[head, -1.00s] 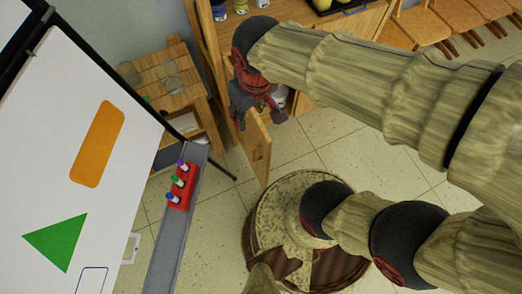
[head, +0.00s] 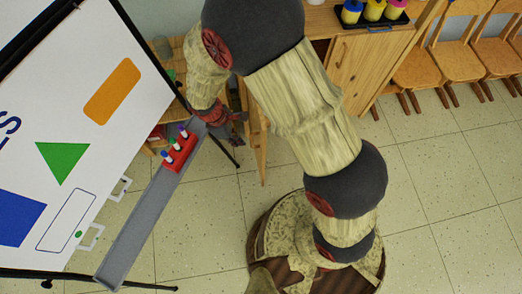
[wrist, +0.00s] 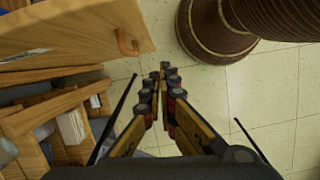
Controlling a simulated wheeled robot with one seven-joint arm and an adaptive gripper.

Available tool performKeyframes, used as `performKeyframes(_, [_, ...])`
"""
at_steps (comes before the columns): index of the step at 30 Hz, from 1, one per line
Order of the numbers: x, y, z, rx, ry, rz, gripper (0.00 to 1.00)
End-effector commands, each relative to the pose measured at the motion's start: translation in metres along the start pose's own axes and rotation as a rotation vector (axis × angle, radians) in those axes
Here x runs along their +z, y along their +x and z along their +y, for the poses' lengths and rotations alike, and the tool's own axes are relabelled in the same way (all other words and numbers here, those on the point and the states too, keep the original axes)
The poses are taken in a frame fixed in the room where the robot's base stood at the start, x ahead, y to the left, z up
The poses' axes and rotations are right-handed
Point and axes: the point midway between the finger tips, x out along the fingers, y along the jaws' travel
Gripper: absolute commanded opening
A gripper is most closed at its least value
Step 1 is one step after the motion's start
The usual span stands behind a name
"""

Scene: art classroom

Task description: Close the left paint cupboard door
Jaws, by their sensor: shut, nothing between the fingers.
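The left paint cupboard door (head: 259,143) stands open, sticking out from the cupboard (head: 322,22) and seen nearly edge-on in the head view. In the wrist view the door (wrist: 70,32) fills the upper left, with its wooden handle (wrist: 126,42) near its free end. My gripper (head: 238,117) is just left of the door in the head view. In the wrist view the fingers of my gripper (wrist: 163,95) are shut and empty, apart from the handle. The right cupboard door (head: 368,68) looks closed. My arm hides much of the cupboard front.
A whiteboard (head: 62,215) with a pen tray (head: 140,225) and red marker holder (head: 179,152) stands close left of my gripper. Paint pots (head: 374,10) stand on the cupboard. Chairs (head: 455,65) line the right wall. The floor (head: 440,180) at right is clear.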

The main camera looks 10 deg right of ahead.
Motion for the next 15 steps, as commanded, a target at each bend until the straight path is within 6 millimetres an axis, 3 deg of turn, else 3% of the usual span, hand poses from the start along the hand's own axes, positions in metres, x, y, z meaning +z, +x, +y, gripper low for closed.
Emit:
performKeyframes(2, [-0.008, -0.007, 0.012, 0.033, -0.068, 0.023, 0.0])
performKeyframes(8, [-0.01, -0.003, 0.014, 0.044, -0.15, 0.032, 0.0])
performKeyframes(15, [-0.011, 0.031, 0.015, 0.041, -0.15, 0.03, 0.0])
